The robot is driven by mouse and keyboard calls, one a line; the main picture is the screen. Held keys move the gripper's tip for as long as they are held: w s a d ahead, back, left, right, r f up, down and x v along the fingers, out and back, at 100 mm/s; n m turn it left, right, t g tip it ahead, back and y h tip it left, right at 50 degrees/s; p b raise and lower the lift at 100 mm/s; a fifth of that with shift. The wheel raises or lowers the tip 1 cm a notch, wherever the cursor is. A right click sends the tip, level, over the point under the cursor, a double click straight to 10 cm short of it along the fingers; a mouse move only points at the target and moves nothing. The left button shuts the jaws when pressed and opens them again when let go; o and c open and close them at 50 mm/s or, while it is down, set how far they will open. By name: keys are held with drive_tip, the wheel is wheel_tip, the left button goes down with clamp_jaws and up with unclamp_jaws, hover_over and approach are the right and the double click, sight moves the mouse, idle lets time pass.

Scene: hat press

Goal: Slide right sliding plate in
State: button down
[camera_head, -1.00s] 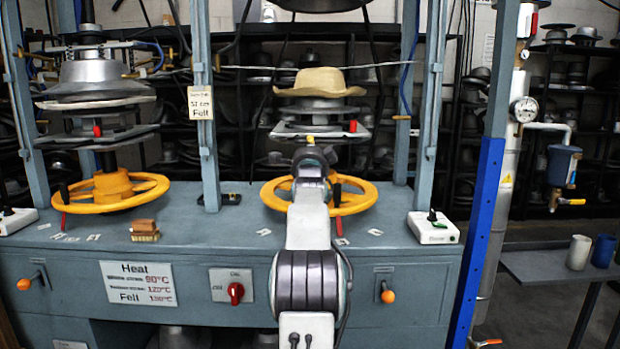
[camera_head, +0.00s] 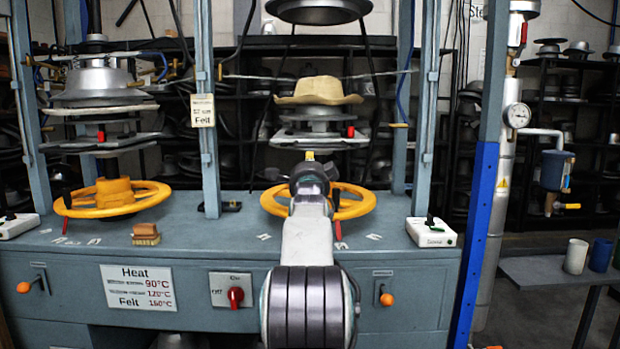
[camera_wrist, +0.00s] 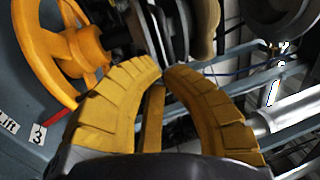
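The right sliding plate (camera_head: 290,139) is a flat grey plate with a red handle (camera_head: 350,131). It sits in the right press, below a tan felt hat (camera_head: 319,91) on a metal form. My gripper (camera_head: 309,156) is in front of and just below the plate, above the yellow handwheel (camera_head: 362,206). In the wrist view its two yellow fingers (camera_wrist: 163,68) curve together with their tips almost meeting and nothing seen held. The plate cannot be clearly made out in the wrist view; stacked metal parts (camera_wrist: 165,25) show beyond the fingertips.
Grey uprights (camera_head: 429,110) flank the right press. A white switch box (camera_head: 431,233) stands on the bench at right, a brush (camera_head: 145,234) at left. The left press has its own yellow handwheel (camera_head: 70,207). A blue post (camera_head: 475,240) stands at right.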

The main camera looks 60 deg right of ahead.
drive_tip(key=shift+b+v, duration=0.4)
drive_tip(key=shift+v, duration=2.45)
